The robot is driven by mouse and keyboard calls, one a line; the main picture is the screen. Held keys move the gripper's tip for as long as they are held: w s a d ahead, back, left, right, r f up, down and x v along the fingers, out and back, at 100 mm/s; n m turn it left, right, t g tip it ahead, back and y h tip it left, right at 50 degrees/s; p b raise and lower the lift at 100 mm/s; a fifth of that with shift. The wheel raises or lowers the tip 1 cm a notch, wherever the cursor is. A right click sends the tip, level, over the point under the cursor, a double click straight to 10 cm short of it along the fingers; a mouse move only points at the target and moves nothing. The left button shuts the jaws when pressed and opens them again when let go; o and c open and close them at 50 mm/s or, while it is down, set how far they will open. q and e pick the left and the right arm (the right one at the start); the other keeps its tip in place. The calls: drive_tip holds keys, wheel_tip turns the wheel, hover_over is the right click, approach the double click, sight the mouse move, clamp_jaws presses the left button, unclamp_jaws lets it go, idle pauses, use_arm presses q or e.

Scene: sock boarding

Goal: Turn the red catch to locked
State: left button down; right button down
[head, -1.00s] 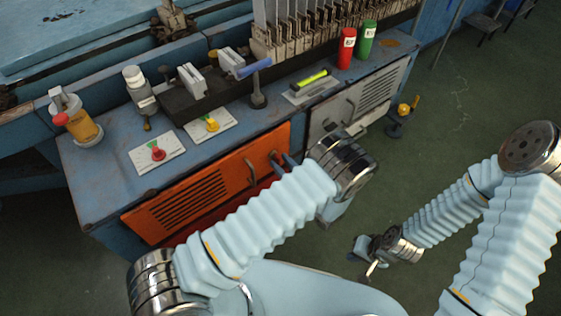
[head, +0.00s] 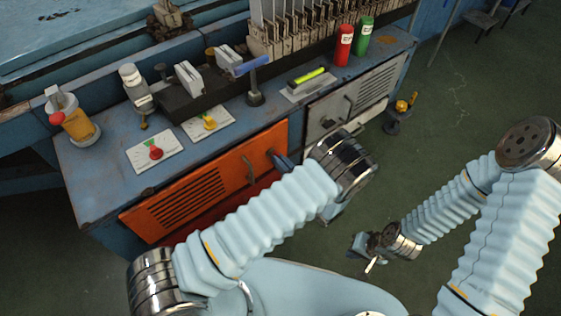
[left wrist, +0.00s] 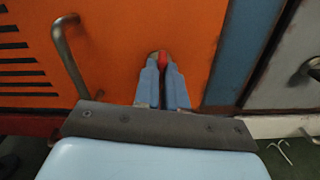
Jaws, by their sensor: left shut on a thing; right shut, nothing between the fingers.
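The red catch (left wrist: 162,58) sits on the orange cabinet door (left wrist: 130,35), near its edge beside the blue frame. In the left wrist view my left gripper (left wrist: 161,68) is shut on it, with a fingertip on each side and only a little red showing between them. In the head view my left gripper (head: 279,160) reaches the right end of the orange door (head: 205,187), and the catch is hidden there. I cannot tell which way the catch is turned. My right gripper (head: 363,249) is shut and empty, low over the floor and away from the cabinet.
The orange door's bar handle (left wrist: 70,55) is left of my left fingers. A grey door (head: 345,105) is to the right. The bench top holds a red-knob panel (head: 150,155), a yellow-knob panel (head: 208,122) and bottles.

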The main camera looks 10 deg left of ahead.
use_arm(q)
drive_tip(key=shift+w+d+f+m+p, duration=0.15)
drive_tip(key=shift+m+p, duration=0.1)
drive_tip(key=shift+m, duration=3.7)
drive_tip(key=shift+w+f+m+p, duration=0.1)
drive_tip(key=shift+m+p, duration=0.1)
drive_tip(key=shift+m, duration=3.75)
drive_tip(key=c, duration=1.2)
unclamp_jaws()
drive_tip(key=shift+s, duration=0.15)
